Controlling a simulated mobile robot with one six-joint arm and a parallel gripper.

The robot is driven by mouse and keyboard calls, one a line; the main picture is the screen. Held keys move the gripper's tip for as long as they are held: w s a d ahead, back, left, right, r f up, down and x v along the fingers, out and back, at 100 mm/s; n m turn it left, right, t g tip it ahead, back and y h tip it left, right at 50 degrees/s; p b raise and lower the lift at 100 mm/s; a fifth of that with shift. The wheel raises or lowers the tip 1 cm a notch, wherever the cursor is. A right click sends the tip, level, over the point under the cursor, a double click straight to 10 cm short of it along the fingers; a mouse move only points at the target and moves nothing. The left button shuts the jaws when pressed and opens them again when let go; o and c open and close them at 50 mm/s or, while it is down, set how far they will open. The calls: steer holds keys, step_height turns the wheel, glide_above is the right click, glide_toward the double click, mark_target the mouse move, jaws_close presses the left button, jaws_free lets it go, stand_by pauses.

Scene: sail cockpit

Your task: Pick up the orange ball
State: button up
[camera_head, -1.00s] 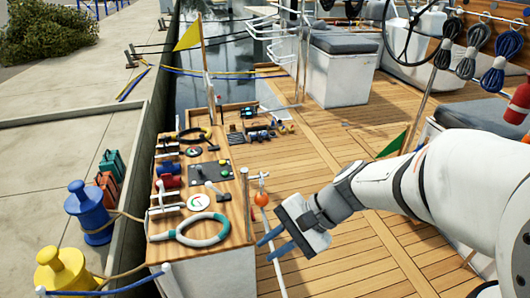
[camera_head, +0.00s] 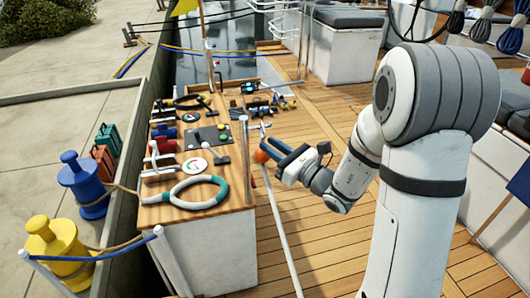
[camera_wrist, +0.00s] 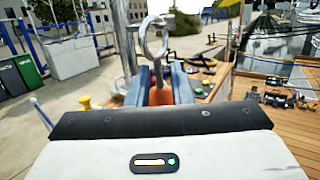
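The orange ball (camera_head: 261,156) hangs beside the console's right side, by a metal rail. My gripper (camera_head: 277,155) has two blue fingers, spread apart, with their tips pointing left at the ball. In the wrist view an orange patch, likely the ball (camera_wrist: 160,96), shows low between the two fingers (camera_wrist: 162,85). A metal ring (camera_wrist: 155,38) stands just beyond the fingertips there. I cannot tell whether the fingers touch the ball.
The wooden console (camera_head: 233,195) stands close left of the ball, with a white-and-teal ring (camera_head: 199,192) and several tools on top. A white pole (camera_head: 282,230) slants below my gripper. A metal post (camera_wrist: 127,35) rises near the left finger. Open deck (camera_head: 335,240) lies to the right.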

steer(key=x, duration=0.5)
steer(key=shift+w+a, duration=0.15)
steer(key=shift+a, duration=0.05)
jaws_close()
